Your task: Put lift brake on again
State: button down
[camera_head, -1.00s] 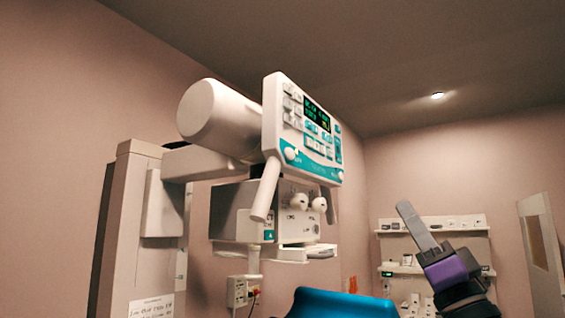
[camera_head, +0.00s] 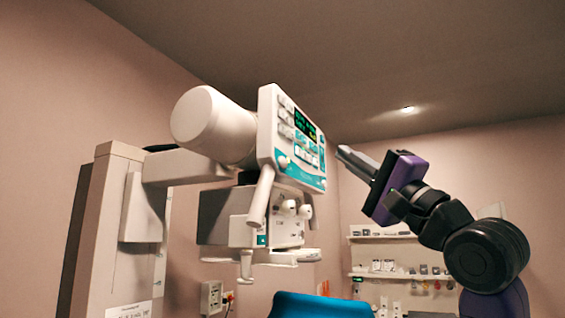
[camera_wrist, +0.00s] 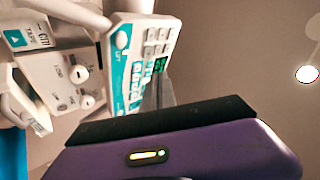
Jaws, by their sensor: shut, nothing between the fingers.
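The white X-ray head carries a tilted control panel (camera_head: 298,130) with lit green displays, grey and teal buttons and a white round knob (camera_head: 284,161) at its lower left. The panel (camera_wrist: 140,60) and this knob (camera_wrist: 121,39) also show in the wrist view. Below hangs a white box (camera_head: 268,231) with two white knobs (camera_head: 289,207); they show in the wrist view too (camera_wrist: 79,74). I cannot tell which control is the lift brake. My gripper (camera_head: 345,152) is shut and empty, to the right of the panel, its fingers pointing toward it; contact is not visible.
Slanted handles (camera_head: 260,197) hang under the panel. A support arm (camera_head: 186,167) joins the head to a column (camera_head: 105,225) at left. A blue surface (camera_head: 318,305) lies below. Wall shelves (camera_head: 385,274) stand behind at right. Air right of the panel is free apart from my arm.

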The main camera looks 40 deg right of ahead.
aim_at(283, 162)
jog(key=shift+w+a, duration=0.1)
dwell(0.3)
jog(key=w+a, duration=0.3)
jog(key=w, duration=0.5)
jog(key=shift+w+p, duration=0.15)
jog(key=shift+p, duration=0.15)
dwell(1.9)
jog(key=shift+w+a, duration=0.1)
jog(key=shift+w, duration=0.2)
jog(key=shift+w+a, duration=0.15)
jog(key=shift+w, duration=0.2)
dwell(0.7)
jog(key=shift+s, duration=0.1)
dwell(0.3)
jog(key=shift+s+d, duration=0.3)
jog(key=shift+s, duration=0.35)
